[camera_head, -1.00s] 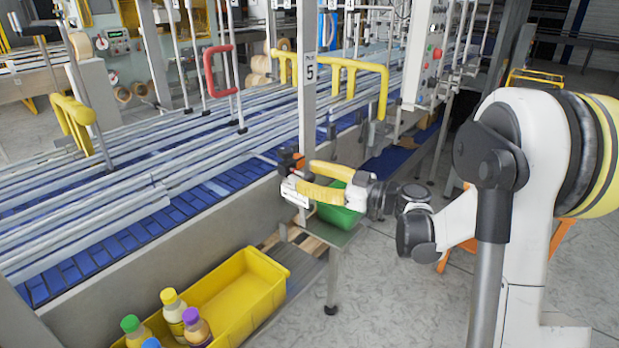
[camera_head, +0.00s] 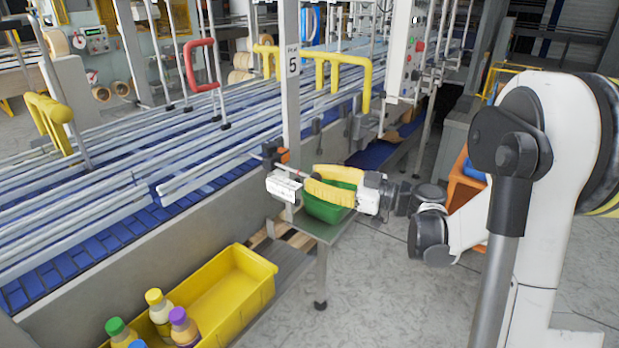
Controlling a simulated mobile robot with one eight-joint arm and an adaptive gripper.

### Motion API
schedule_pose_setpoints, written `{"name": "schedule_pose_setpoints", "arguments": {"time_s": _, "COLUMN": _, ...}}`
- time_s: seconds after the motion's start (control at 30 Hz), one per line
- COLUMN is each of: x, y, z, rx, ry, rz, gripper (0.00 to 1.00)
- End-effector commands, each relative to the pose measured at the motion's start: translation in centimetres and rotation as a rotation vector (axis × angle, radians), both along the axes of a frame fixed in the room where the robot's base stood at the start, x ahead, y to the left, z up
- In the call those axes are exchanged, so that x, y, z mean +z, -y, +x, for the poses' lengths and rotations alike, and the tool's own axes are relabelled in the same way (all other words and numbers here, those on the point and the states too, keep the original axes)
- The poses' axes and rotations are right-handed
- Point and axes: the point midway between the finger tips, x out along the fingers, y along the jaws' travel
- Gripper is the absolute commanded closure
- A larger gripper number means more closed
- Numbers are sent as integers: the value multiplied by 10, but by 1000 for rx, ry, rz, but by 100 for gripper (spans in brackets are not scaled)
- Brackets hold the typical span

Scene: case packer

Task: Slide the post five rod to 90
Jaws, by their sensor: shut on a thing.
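Post five (camera_head: 291,100) is an upright grey post with a "5" label, standing at the conveyor's near side. An orange-and-black clamp (camera_head: 273,151) sits on it, with a thin rod (camera_head: 254,156) showing to its left. A white plate with small print (camera_head: 284,187) is just below the clamp; its figures are too small to read.
A green bin (camera_head: 325,211) on a small stand is directly below and behind my gripper. A yellow crate (camera_head: 262,288) with several bottles is at the lower front. Conveyor rails (camera_head: 120,215) run left of the post.

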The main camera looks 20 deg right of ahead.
Motion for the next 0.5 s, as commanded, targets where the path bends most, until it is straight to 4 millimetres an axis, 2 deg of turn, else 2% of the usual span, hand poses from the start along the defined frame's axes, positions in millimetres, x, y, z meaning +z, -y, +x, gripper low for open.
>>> {"name": "schedule_pose_setpoints", "arguments": {"time_s": 0.07, "x": -1, "y": 0, "z": -1, "rx": 2, "ry": -2, "rz": -2, "gripper": 100}}
{"name": "schedule_pose_setpoints", "arguments": {"time_s": 0.1, "x": -1, "y": 0, "z": -1, "rx": 2, "ry": -2, "rz": -2, "gripper": 73}}
{"name": "schedule_pose_setpoints", "arguments": {"time_s": 0.17, "x": -1, "y": 0, "z": -1, "rx": 2, "ry": -2, "rz": -2, "gripper": 55}}
{"name": "schedule_pose_setpoints", "arguments": {"time_s": 0.2, "x": -1, "y": 0, "z": -1, "rx": 1, "ry": -1, "rz": -2, "gripper": 51}}
{"name": "schedule_pose_setpoints", "arguments": {"time_s": 0.5, "x": -1, "y": 1, "z": -2, "rx": 0, "ry": -1, "rz": -1, "gripper": 51}}
